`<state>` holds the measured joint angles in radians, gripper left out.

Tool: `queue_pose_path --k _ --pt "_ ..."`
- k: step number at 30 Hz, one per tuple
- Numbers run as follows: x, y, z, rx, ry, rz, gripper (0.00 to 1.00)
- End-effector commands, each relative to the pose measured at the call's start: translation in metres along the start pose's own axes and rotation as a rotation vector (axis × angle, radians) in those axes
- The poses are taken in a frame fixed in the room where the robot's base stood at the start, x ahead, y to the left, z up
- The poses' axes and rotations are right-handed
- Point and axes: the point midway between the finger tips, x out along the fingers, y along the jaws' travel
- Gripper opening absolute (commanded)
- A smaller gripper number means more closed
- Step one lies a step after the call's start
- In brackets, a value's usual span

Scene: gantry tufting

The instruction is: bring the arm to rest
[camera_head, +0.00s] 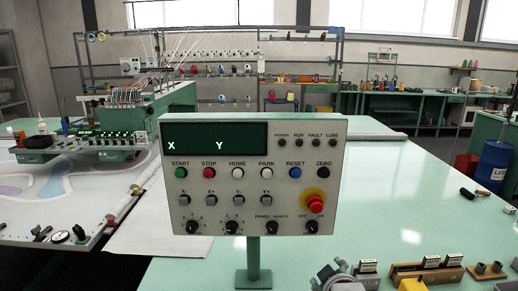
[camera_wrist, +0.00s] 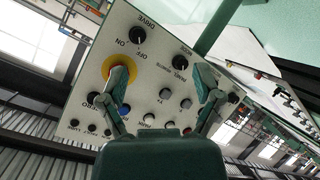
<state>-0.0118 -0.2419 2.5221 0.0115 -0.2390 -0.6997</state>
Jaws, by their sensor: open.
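The white control panel (camera_head: 275,222) stands on a green post (camera_head: 254,262) at the front of the table. It has a dark display reading X and Y, a row of coloured buttons, and a red mushroom knob (camera_head: 315,203) on a yellow ring. My gripper does not show in the head view. In the wrist view my gripper (camera_wrist: 163,79) is open and empty, its fingers spread in front of the panel (camera_wrist: 150,62), which appears turned over. The left finger overlaps the yellow ring (camera_wrist: 108,66); I cannot tell whether it touches.
A tufting machine (camera_head: 172,98) with many threads stands at the back left, over a white patterned surface (camera_head: 40,205). At the front right are small blocks and holders (camera_head: 425,271). A blue drum (camera_head: 493,163) stands at the right. The green tabletop (camera_head: 400,190) right of the panel is mostly clear.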

Motion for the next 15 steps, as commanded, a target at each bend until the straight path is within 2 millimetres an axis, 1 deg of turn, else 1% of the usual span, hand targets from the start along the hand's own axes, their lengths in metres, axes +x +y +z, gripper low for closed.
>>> queue_pose_path --k 1,5,8,15 --pt "-0.012 0.001 0.0 0.051 -0.029 -0.022 0.83" --pt "-0.042 -0.005 0.007 0.193 -0.133 -0.09 0.83" --pt "-0.069 -0.01 0.014 0.3 -0.22 -0.131 0.83" --pt "-0.138 -0.025 0.035 0.547 -0.445 -0.19 0.83"
